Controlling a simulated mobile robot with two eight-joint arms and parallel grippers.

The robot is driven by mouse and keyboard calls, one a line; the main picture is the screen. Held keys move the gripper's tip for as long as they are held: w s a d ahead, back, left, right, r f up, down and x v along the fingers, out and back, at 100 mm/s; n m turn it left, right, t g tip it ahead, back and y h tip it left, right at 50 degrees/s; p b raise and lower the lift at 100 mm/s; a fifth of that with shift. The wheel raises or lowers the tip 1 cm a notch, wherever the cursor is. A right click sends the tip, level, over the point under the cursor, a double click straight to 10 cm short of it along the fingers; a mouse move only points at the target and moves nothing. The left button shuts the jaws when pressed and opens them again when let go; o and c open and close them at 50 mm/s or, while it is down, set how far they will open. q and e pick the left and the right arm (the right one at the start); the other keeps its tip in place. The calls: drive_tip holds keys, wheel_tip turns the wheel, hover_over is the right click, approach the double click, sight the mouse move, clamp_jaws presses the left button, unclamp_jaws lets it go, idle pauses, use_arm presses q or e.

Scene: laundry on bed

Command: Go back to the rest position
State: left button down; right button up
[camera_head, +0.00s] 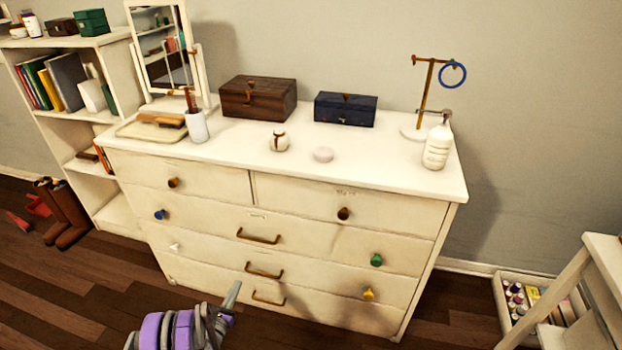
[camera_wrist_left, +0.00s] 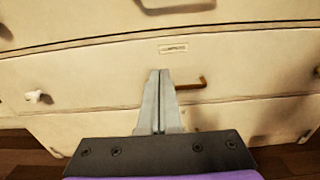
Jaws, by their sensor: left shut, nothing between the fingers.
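My left gripper (camera_head: 234,291) is in the lower middle of the head view, in front of the lower drawers of a cream dresser (camera_head: 310,226). In the left wrist view its two grey fingers (camera_wrist_left: 160,75) are pressed together with nothing between them. They point at the drawer fronts, and a bronze bar handle (camera_wrist_left: 192,83) shows just right of the fingertips. I cannot tell the exact gap between the fingertips and the dresser. My right gripper is not in view. The dresser's drawers look closed.
On the dresser top stand a mirror (camera_head: 166,52), a brown wooden box (camera_head: 258,98), a dark blue box (camera_head: 345,109) and a white bottle (camera_head: 437,146). A bookshelf (camera_head: 85,45) is at left, brown boots (camera_head: 66,212) beside it. A low crate (camera_head: 508,281) of bottles is at right.

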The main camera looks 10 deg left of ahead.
use_arm(q)
drive_tip(key=w+r+n+g+y, duration=0.2)
drive_tip(key=w+r+n+y, duration=0.2)
drive_tip(key=r+n, duration=0.75)
drive_tip(key=s+d+r+n+g+y, duration=0.1)
drive_tip(key=s+d+r+n+g, duration=0.3)
drive_tip(key=r+n, duration=0.45)
drive_tip(key=s+d+n+g+h, duration=0.1)
drive_tip(key=s+d+n+g, duration=0.3)
drive_tip(key=s, duration=0.7)
drive_tip(key=s+d+n+g+h, duration=0.1)
drive_tip(key=s+d+n+h, duration=0.1)
drive_tip(key=s+d+n, duration=0.7)
drive_tip(key=s+d+n+g+h, duration=0.1)
drive_tip(key=s+d+n+g, duration=0.2)
drive_tip(key=s, duration=1)
wheel_tip(320, 180, up, 26)
drive_tip(key=w+t+p, duration=0.1)
drive_tip(key=p, duration=2.1)
drive_tip(key=shift+r, duration=0.25)
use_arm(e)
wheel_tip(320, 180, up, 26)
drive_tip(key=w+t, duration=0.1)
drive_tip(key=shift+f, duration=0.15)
